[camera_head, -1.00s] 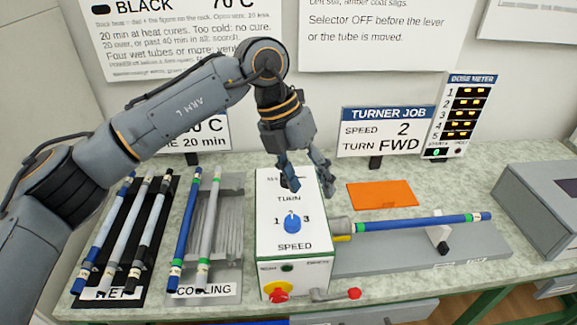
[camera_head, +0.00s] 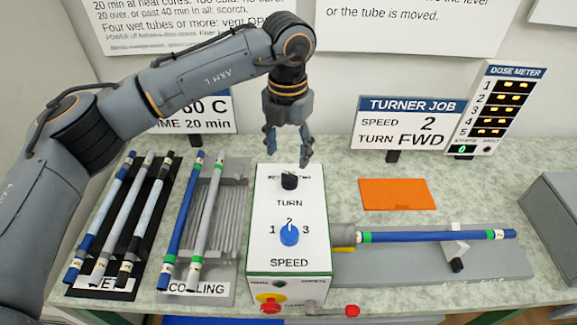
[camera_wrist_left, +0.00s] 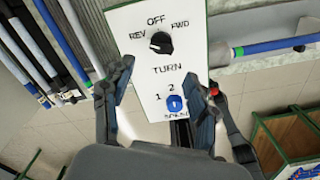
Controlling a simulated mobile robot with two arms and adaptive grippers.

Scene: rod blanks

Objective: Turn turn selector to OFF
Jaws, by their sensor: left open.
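The turn selector (camera_head: 289,181) is a black round knob on the top face of the white turner box (camera_head: 265,215), above the word TURN. In the left wrist view the knob (camera_wrist_left: 161,42) sits below the labels REV, OFF and FWD. A white mark shows on its left side; I cannot tell surely which label it points to. My left gripper (camera_head: 288,160) is open and empty, pointing down just above and behind the knob. In the left wrist view its fingers (camera_wrist_left: 162,78) stand apart on either side of the box face. My right gripper is not in view.
A blue speed knob (camera_head: 289,234) is nearer the front on the box. A red button (camera_head: 269,302) and red-tipped lever (camera_head: 352,311) are at its front. A blue rod (camera_head: 420,236) extends right from the box. Rod racks stand left. An orange mat (camera_head: 397,194) lies behind the rod.

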